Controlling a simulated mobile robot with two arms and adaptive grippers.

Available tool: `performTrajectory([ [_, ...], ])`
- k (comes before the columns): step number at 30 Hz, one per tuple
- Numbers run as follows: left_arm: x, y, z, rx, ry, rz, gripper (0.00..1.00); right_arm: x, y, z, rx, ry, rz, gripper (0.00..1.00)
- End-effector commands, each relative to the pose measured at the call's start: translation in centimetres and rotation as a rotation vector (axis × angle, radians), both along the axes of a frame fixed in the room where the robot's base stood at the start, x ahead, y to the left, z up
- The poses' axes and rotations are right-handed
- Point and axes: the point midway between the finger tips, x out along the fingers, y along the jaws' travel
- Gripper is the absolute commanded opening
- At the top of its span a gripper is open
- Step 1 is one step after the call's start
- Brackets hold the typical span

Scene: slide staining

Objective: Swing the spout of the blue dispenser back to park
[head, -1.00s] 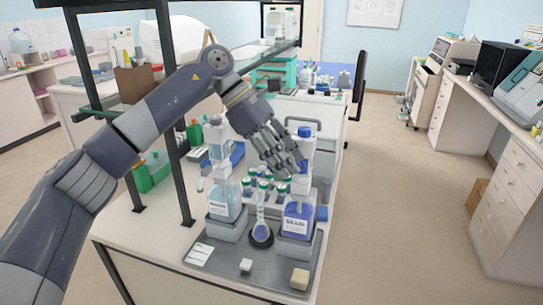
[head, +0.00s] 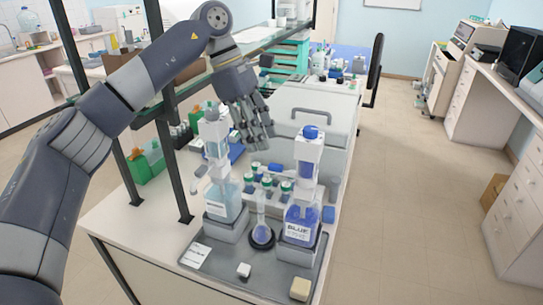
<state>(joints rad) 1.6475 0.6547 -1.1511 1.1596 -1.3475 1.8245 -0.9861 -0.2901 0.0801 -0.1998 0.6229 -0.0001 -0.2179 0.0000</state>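The blue dispenser stands on the right of the grey tray, with a blue-filled bottle (head: 300,225) labelled BLUE, a white pump head (head: 308,158) and a blue cap (head: 311,132). Its spout is too small to make out clearly, so I cannot tell which way it points. My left gripper (head: 256,142) hangs above and to the left of the pump head, apart from it. Its fingers look spread, with nothing between them. My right gripper is out of view.
A second dispenser (head: 224,198) with pale liquid stands on the left of the tray (head: 275,275). Several green-capped bottles are behind. Dark shelf posts (head: 172,160) rise at the left.

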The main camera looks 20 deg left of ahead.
Motion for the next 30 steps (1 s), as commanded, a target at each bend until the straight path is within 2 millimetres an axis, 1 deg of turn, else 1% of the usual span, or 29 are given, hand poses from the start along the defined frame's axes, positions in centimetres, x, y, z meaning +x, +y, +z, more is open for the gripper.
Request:
performTrajectory([
  [1, -0.1, -0.3, -0.9, 0.001, 0.004, -0.001, 0.35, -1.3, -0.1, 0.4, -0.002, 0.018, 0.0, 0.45],
  [3, -0.1, -0.9, -2.1, 0.001, 0.004, -0.001, 0.35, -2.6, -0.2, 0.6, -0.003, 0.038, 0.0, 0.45],
  [5, -0.1, -1.3, -3.1, 0.0, 0.004, -0.001, 0.35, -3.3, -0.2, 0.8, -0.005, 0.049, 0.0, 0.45],
  [7, -0.2, -1.8, -4.2, -0.001, 0.004, -0.002, 0.35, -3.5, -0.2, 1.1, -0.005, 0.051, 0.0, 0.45],
  [9, -0.1, -2.1, -5.0, -0.001, 0.002, 0.0, 0.35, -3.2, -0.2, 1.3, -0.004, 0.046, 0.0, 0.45],
  [12, -0.1, -2.5, -5.9, -0.001, 0.001, 0.0, 0.35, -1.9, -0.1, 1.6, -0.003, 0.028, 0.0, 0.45],
  [15, -0.1, -2.7, -6.3, -0.001, 0.0, 0.0, 0.35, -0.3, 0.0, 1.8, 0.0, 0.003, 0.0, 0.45],
  [17, -0.1, -2.7, -6.5, -0.001, 0.0, 0.0, 0.35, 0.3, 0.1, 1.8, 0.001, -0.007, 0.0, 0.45],
  [19, -0.1, -2.7, -6.5, -0.001, 0.0, 0.0, 0.35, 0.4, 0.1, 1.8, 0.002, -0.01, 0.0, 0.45],
  [23, -0.1, -2.7, -6.5, -0.001, 0.0, 0.0, 0.35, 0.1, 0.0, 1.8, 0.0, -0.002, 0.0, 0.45],
  [26, -0.1, -2.7, -6.5, -0.001, 0.0, 0.0, 0.15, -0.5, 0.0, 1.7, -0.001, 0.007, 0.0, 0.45],
  [27, -0.1, -2.7, -6.5, -0.001, 0.0, 0.0, 0.06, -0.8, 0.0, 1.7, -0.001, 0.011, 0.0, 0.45],
  [28, -0.1, -2.7, -6.5, -0.001, 0.0, 0.0, 0.0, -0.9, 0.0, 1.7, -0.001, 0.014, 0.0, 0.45],
  [30, -0.1, -2.7, -6.5, -0.001, 0.0, 0.0, 0.0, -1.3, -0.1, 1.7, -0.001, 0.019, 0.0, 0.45],
])
